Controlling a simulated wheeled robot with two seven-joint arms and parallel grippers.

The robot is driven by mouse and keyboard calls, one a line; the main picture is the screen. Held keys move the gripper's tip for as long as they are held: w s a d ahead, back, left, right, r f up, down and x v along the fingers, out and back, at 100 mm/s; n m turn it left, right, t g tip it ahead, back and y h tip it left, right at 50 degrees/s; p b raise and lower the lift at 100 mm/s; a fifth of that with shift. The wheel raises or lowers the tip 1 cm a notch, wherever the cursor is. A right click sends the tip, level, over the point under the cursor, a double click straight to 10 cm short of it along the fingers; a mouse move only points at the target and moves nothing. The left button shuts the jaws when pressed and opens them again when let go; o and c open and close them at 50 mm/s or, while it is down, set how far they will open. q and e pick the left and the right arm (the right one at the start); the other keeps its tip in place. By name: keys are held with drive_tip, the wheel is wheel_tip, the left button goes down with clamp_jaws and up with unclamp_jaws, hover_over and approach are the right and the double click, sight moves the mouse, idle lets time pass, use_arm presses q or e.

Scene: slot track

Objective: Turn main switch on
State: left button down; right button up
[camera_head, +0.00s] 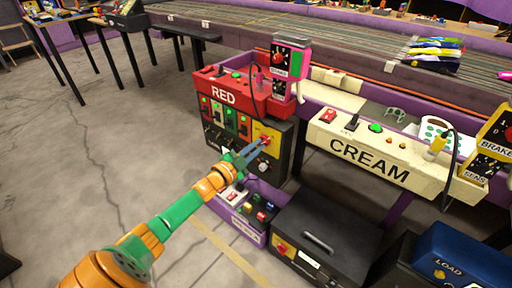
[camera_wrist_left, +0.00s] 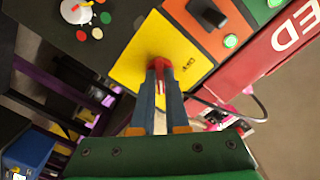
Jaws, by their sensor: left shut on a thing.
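The main switch is a red knob (camera_head: 265,140) on a yellow plate (camera_head: 274,133), on the front of a dark control box below the red "RED" panel (camera_head: 237,97). In the left wrist view the red knob (camera_wrist_left: 159,64) stands on the yellow plate (camera_wrist_left: 140,70), which bears small lettering. My left gripper (camera_head: 255,148) reaches the knob from the lower left. Its two fingers (camera_wrist_left: 163,72) are shut on the knob and hide part of it, so its exact setting cannot be told. My right gripper is not in view.
A cable hangs close beside the plate. Left of it are coloured rockers with green lights (camera_head: 217,113); a white dial (camera_wrist_left: 75,11) is also near. Below stand a purple tray (camera_head: 233,215) and a black case (camera_head: 325,243). The "CREAM" panel (camera_head: 365,160) is to the right. Open floor lies left.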

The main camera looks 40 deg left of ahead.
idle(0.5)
use_arm(q)
drive_tip(key=c, duration=0.9)
unclamp_jaws()
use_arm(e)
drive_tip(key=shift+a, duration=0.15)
use_arm(q)
drive_tip(key=shift+s, duration=0.35)
drive_tip(key=s+p, duration=0.1)
drive_tip(key=s, duration=0.3)
drive_tip(key=s+p, duration=0.1)
drive_tip(key=s, duration=0.1)
drive_tip(key=shift+s+a+p, duration=0.25)
drive_tip(key=shift+p, duration=0.1)
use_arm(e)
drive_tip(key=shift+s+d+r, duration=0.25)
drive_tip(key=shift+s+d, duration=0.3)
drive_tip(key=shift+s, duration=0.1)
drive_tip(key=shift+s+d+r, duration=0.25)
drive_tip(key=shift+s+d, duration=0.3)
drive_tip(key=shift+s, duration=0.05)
